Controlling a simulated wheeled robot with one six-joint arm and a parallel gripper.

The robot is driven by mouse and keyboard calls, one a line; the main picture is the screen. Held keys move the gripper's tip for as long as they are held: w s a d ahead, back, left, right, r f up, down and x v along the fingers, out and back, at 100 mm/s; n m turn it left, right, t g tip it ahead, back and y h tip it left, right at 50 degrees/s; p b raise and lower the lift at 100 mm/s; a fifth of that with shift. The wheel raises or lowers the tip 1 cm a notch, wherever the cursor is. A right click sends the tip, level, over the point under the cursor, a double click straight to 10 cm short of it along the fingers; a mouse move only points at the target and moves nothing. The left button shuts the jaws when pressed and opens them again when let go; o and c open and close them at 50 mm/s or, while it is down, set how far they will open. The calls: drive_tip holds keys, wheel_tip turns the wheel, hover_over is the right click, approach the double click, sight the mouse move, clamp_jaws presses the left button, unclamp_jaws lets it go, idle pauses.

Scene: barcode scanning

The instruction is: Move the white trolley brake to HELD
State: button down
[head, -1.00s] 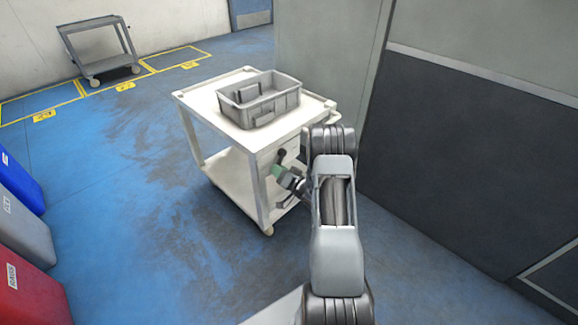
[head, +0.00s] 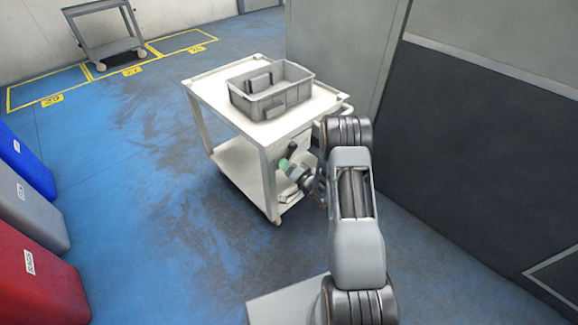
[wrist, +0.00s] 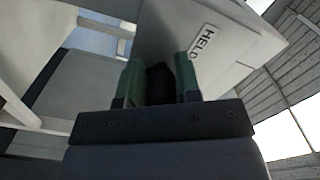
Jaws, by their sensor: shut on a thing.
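The white trolley (head: 270,178) stands ahead of me on the blue floor. Its brake lever is a dark handle on the side panel facing my arm; its upper end (head: 291,148) shows in the head view. My gripper (head: 286,164) is at this panel with its green fingers around the lever. In the wrist view my gripper (wrist: 160,75) is shut on the dark brake lever (wrist: 159,84) between the green pads. A HELD label (wrist: 203,41) is on the white panel just beyond the right finger. The lever's pivot is hidden.
A grey crate (head: 240,104) sits on the trolley top. A grey partition (head: 450,150) rises to the right of my arm. Blue, grey and red bins (head: 40,275) line the left edge. Another grey cart (head: 108,45) stands far back left. Blue floor between is free.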

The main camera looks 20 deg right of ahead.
drive_tip(key=shift+a+r, duration=0.2)
drive_tip(key=shift+a, duration=0.05)
drive_tip(key=c, duration=0.9)
unclamp_jaws()
drive_tip(key=shift+d, duration=0.2)
drive_tip(key=shift+s, duration=0.1)
drive_tip(key=shift+s+d, duration=0.25)
drive_tip(key=p+v, duration=0.2)
drive_tip(key=v, duration=1.1)
drive_tip(key=shift+s+a, duration=0.1)
